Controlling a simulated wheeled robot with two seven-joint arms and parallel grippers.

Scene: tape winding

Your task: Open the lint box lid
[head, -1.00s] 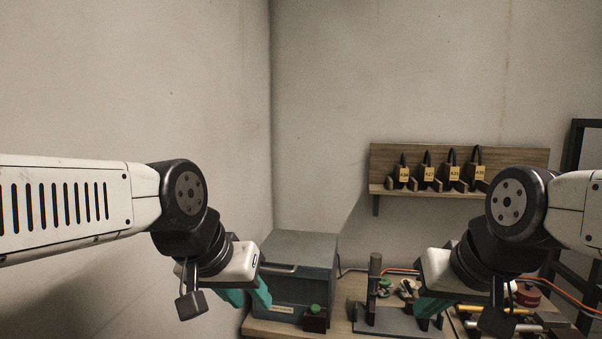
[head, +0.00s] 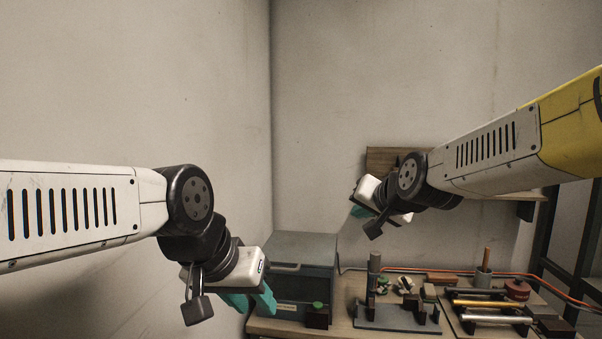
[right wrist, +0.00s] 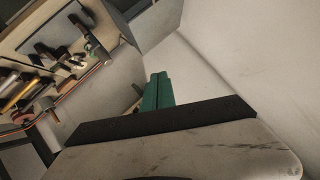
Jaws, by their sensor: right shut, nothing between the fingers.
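The lint box (head: 297,270) is a blue-grey box at the back left of the bench, with a bar handle (head: 286,267) on its front. Its lid (head: 303,246) looks closed. My left gripper (head: 252,302) is in front of the box's left side, its teal fingers apart and empty; I cannot tell whether it touches the box. My right gripper (head: 360,211) is shut and empty, raised above and to the right of the box. Its teal fingers are together in the right wrist view (right wrist: 158,90), where a box corner shows at the top (right wrist: 148,22).
A small block with a green button (head: 317,314) stands before the box. A wall shelf (head: 380,160) is partly hidden by my right arm.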

